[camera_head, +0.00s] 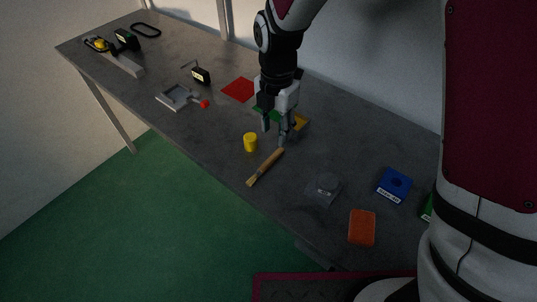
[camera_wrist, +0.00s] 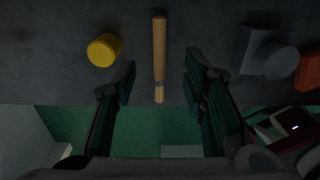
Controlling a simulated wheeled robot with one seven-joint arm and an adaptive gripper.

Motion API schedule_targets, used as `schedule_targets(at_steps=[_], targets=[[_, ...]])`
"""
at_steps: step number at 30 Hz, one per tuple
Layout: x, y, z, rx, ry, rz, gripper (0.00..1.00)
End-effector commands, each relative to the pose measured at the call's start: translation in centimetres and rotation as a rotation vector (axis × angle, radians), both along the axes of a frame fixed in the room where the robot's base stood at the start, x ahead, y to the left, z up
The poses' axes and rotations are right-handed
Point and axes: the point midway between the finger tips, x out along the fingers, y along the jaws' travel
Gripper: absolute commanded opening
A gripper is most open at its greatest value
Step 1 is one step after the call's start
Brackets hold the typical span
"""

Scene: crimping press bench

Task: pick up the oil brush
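The oil brush (camera_head: 265,167) has a wooden handle and pale bristles. It lies on the grey bench near its front edge in the head view. In the wrist view the brush (camera_wrist: 160,50) lies lengthwise between the fingers' lines, bristles toward the bench edge. My gripper (camera_head: 274,138) is above the bench at the handle end of the brush, pointing down. In the wrist view my gripper (camera_wrist: 160,85) is open, with one finger on each side of the brush and nothing held. Whether the fingertips are level with the brush cannot be told.
A yellow cylinder (camera_head: 250,142) stands close left of the brush. A dark grey block with a round knob (camera_head: 325,188), an orange block (camera_head: 362,227) and a blue block (camera_head: 394,185) lie to the right. Red (camera_head: 240,89) and green mats lie behind.

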Motion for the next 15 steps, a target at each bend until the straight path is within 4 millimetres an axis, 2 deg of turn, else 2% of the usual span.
schedule_targets(at_steps=[3,6,15], targets=[[-0.1,0.0,-2.2,-0.003,0.003,0.0,0.39],[-0.1,0.0,-3.5,-0.001,0.002,-0.001,0.39],[-0.2,0.0,-5.5,-0.002,0.002,-0.001,0.39]])
